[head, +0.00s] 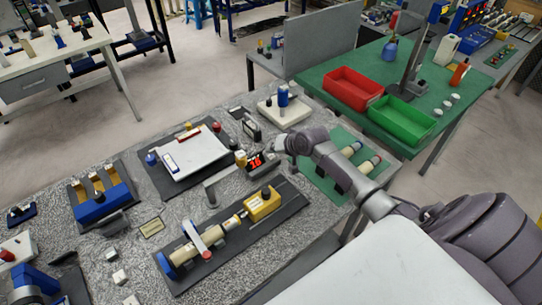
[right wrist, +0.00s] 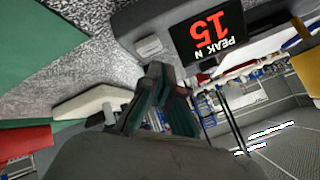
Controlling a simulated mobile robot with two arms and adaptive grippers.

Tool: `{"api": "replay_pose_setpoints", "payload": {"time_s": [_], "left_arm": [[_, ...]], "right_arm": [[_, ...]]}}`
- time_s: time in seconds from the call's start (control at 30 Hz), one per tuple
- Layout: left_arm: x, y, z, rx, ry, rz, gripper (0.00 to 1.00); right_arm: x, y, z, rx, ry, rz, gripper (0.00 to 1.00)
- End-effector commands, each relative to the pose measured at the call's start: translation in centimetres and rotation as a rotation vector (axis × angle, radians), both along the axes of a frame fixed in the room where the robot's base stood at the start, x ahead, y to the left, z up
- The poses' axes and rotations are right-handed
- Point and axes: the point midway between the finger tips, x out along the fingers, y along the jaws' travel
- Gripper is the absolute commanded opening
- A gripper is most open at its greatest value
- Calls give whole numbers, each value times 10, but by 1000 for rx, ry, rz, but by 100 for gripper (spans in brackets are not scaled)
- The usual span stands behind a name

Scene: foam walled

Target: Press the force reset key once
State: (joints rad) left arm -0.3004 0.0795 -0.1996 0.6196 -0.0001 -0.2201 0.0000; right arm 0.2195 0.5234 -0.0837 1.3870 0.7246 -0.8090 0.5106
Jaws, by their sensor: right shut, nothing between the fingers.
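The force gauge (head: 257,161) is a small dark box with lit red digits on the speckled bench. In the right wrist view its display (right wrist: 212,37) shows large red digits and the words PEAK N. A small pale grey key (right wrist: 149,47), seemingly the reset key, sits beside that display. My right gripper (head: 272,154) is at the gauge in the head view, hiding part of it. In the right wrist view the dark fingers of my right gripper (right wrist: 160,82) are shut and empty, close to the key; I cannot tell if they touch it. My left gripper is not in view.
A clamp fixture with a yellow block (head: 262,204) lies in front of the gauge. A white plate on a dark mat (head: 195,152) is to its left. A white base with a blue cylinder (head: 283,97) stands behind. A green mat with cylinders (head: 345,150) is at right.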

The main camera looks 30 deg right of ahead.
Motion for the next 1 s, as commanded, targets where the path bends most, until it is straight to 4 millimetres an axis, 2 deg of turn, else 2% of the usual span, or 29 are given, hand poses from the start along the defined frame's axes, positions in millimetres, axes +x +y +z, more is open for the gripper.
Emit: {"api": "replay_pose_setpoints", "payload": {"time_s": [1.0], "left_arm": [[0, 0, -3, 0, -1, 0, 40]], "right_arm": [[0, 0, -11, 0, 0, 0, 0]]}}
